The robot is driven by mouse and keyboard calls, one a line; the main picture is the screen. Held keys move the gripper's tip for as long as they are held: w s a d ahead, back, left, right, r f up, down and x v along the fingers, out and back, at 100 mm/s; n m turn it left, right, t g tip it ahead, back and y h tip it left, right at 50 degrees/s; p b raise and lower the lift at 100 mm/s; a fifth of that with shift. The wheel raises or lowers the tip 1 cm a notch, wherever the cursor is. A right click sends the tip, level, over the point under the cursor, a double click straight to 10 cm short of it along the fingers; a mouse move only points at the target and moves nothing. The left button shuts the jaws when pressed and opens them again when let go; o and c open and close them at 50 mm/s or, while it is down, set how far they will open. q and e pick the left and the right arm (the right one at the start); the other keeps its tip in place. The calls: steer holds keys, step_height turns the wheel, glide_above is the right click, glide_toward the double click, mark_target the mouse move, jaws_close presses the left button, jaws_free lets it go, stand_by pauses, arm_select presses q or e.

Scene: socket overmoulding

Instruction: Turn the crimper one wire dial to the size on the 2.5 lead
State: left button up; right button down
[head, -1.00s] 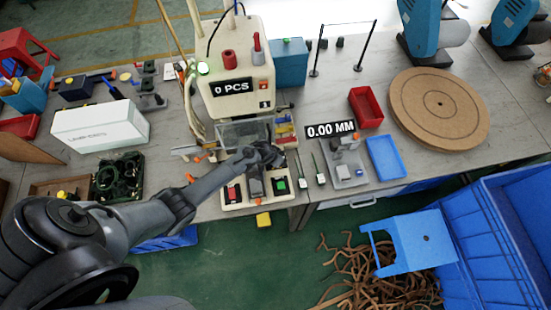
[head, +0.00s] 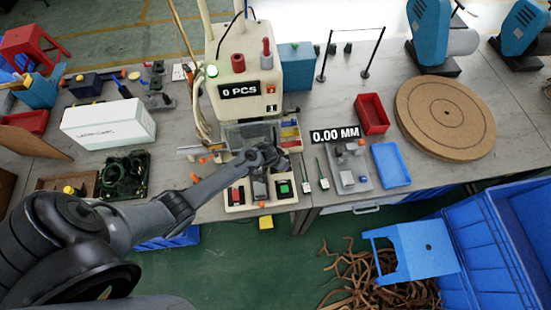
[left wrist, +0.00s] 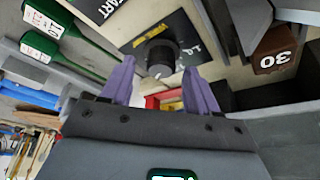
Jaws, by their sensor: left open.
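The crimper (head: 238,55) is a cream machine with a "0 PCS" display. In the left wrist view a black round dial (left wrist: 161,56) stands on a dark plate with a small white mark, perhaps "1.0". My left gripper (left wrist: 160,82) is open, its two purple fingers to either side of the dial in that view; I cannot tell if they touch it. In the head view my left gripper (head: 268,158) is over the crimper's front, hiding the dial. My right gripper is not in view.
A red button (head: 235,196) and a green button (head: 284,189) flank the crimper's front panel. A brown block marked "30" (left wrist: 275,52) is close to the right of the dial. A gauge showing "0.00 MM" (head: 335,135), a red bin (head: 371,113) and a blue tray (head: 390,164) stand to the right.

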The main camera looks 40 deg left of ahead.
arm_select(q)
steer(key=p+v, duration=0.1)
steer(key=v, duration=0.8)
steer(key=shift+p, duration=0.3)
